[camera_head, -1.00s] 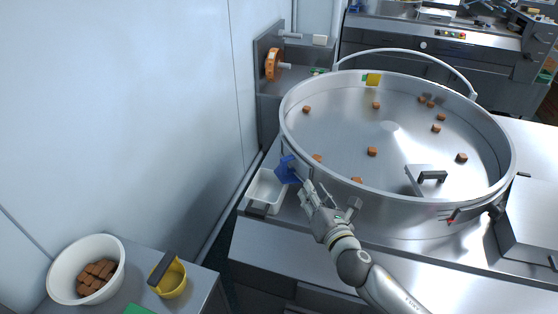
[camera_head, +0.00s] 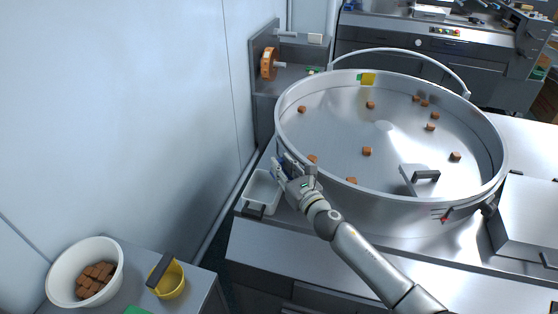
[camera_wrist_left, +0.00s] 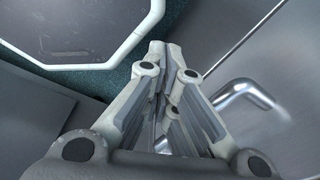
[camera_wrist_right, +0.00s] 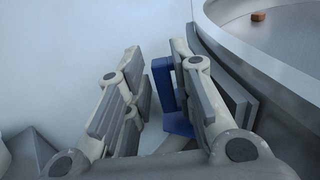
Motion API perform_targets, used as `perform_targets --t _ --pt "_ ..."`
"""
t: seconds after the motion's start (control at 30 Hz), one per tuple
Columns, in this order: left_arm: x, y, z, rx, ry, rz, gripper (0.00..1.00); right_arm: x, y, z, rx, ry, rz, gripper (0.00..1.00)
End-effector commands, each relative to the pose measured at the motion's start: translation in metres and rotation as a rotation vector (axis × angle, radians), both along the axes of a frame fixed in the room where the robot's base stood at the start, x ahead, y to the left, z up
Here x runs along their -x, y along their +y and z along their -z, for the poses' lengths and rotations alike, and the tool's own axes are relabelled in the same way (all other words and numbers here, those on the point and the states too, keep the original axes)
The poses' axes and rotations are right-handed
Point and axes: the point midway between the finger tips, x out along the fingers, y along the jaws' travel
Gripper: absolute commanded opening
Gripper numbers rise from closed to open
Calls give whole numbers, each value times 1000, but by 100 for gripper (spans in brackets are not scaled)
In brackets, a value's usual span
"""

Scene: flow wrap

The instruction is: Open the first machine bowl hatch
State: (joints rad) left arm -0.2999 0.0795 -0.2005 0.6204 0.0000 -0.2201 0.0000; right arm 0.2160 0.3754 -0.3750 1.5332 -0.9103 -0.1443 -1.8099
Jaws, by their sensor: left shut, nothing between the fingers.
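The large round metal bowl (camera_head: 390,194) of the machine stands on the bench, with several brown pieces inside. A blue hatch part (camera_head: 275,169) is on its left outer side, mostly covered by my right gripper (camera_head: 284,167) in the head view. In the right wrist view, my right gripper (camera_wrist_right: 156,65) is open, and the blue hatch part (camera_wrist_right: 164,85) stands between its fingers, close to the right finger. I cannot tell whether they touch. My left gripper (camera_wrist_left: 167,80) is shut and empty in the left wrist view, near a bent metal handle (camera_wrist_left: 245,97).
A white tray (camera_head: 249,196) lies on the bench below the hatch. A white bowl of brown pieces (camera_head: 54,286) and a yellow scoop (camera_head: 171,281) stand on a lower table at bottom left. A wall (camera_head: 130,110) runs along the left.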

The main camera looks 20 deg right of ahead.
Motion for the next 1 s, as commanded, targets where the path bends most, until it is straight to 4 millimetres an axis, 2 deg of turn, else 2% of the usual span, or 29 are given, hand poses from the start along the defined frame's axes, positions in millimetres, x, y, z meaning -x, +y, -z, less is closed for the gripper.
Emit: perform_targets --t 0.2,0.6,0.8,1.0 --pt "0 0 -1 0 0 0 0 -20 3 0 0 -1 1 23" --pt "0 0 -1 0 1 0 0 -24 4 0 0 0 2 23" --pt "0 0 -1 0 1 0 0 -24 4 0 -1 0 2 0" --pt "0 0 -1 0 1 -1 0 -24 4 0 -1 0 2 0"
